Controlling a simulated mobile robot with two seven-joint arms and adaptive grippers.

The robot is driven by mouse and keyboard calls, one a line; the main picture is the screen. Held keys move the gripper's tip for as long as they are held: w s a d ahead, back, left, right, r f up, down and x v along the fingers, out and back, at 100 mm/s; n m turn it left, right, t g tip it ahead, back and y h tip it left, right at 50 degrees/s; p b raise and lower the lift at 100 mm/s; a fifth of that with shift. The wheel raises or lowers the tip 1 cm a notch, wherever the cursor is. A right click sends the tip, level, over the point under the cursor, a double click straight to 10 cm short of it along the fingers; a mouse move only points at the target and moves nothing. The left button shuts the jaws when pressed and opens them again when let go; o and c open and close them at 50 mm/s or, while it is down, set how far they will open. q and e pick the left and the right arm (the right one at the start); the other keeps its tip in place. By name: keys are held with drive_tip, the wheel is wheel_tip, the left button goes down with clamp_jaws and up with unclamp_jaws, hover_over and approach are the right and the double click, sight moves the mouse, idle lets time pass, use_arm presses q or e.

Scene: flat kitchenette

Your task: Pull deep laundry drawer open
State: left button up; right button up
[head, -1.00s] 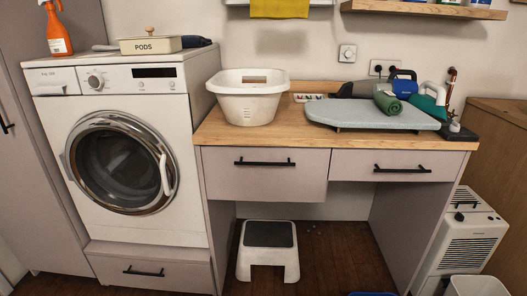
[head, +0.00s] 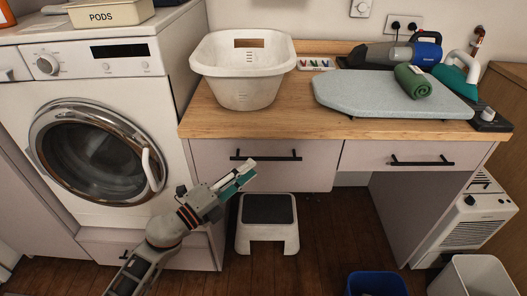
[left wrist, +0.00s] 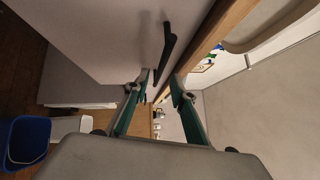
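The deep drawer (head: 300,175) is the taller left drawer front under the wooden worktop, and it looks shut. Its black bar handle (head: 268,156) runs level across the front. In the left wrist view the handle (left wrist: 165,48) lies ahead, roughly in line with the gap between my fingertips. My left gripper (head: 246,170) is in front of the drawer, and its tips appear just below the left part of the handle. In the left wrist view its two green fingers (left wrist: 157,92) are spread with nothing between them. My right gripper is out of view.
A white basin (head: 240,90) and an ironing board (head: 395,97) stand on the worktop (head: 300,120). A shallower drawer (head: 405,152) is to the right. A step stool (head: 267,235) is on the floor below. The washing machine (head: 100,200) is left, a blue bin (head: 377,285) front right.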

sight(264, 159)
use_arm(q)
drive_tip(key=x, duration=0.6)
drive_tip(key=shift+w+d+r+b, duration=0.1)
drive_tip(key=shift+w+d+b, duration=0.15)
drive_tip(key=shift+d+b, duration=0.05)
clamp_jaws()
